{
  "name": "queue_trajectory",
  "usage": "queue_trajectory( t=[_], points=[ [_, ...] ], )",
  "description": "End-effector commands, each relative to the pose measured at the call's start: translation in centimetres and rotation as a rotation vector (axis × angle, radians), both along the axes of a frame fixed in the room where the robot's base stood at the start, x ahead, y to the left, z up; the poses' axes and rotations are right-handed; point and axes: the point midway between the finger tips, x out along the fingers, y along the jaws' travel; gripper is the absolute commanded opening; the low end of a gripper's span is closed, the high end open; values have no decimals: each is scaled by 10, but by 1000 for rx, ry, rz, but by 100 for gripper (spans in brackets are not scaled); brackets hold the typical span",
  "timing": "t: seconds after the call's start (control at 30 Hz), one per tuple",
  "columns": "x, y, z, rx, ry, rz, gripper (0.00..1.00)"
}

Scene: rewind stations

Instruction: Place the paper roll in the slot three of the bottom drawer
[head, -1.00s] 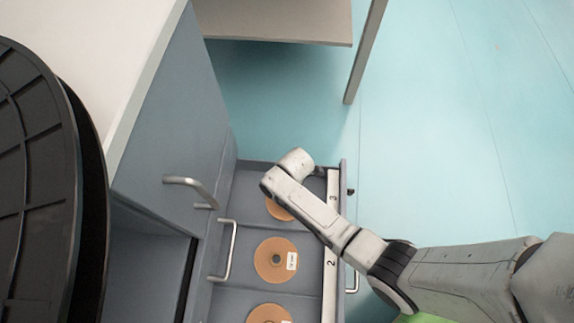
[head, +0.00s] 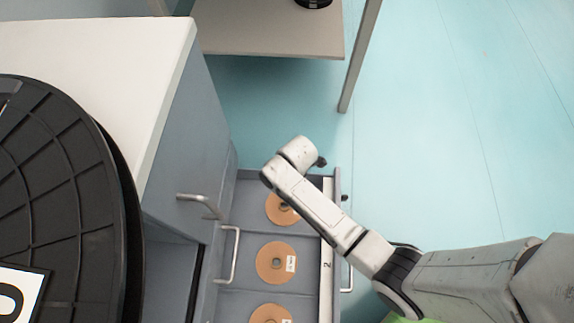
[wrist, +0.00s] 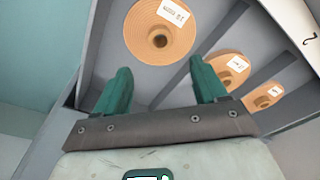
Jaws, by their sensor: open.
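An orange-brown paper roll (head: 279,211) lies in the far end compartment of the open bottom drawer (head: 289,232), partly covered by my arm. It shows large in the wrist view (wrist: 142,32), lying flat with a white label. My gripper (wrist: 160,68) has its two green fingers apart with nothing between them. The fingertips point at the near side of this roll, and I cannot tell their height above it. In the head view my wrist hides the fingers. The number 2 (head: 327,265) marks the slot next to this one.
Two more rolls lie in neighbouring compartments, one in the middle (head: 268,252) and one at the bottom edge (head: 262,311). A grey cabinet (head: 185,150) stands left of the drawer, with a large black reel (head: 60,180) nearby. A table (head: 270,38) stands beyond; floor at right is clear.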

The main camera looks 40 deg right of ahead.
Motion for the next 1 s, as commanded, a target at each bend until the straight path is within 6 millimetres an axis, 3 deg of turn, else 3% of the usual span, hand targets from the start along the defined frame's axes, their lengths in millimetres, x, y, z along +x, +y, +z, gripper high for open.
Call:
queue_trajectory(
  t=[0.33,0.47,0.67,1.0],
  points=[
    [-1,-1,10,0,1,-7,72],
    [-8,-3,17,-2,4,-89,72],
    [-38,-12,46,-10,20,-409,72],
    [-99,-39,110,-30,31,-1040,72]
  ],
)
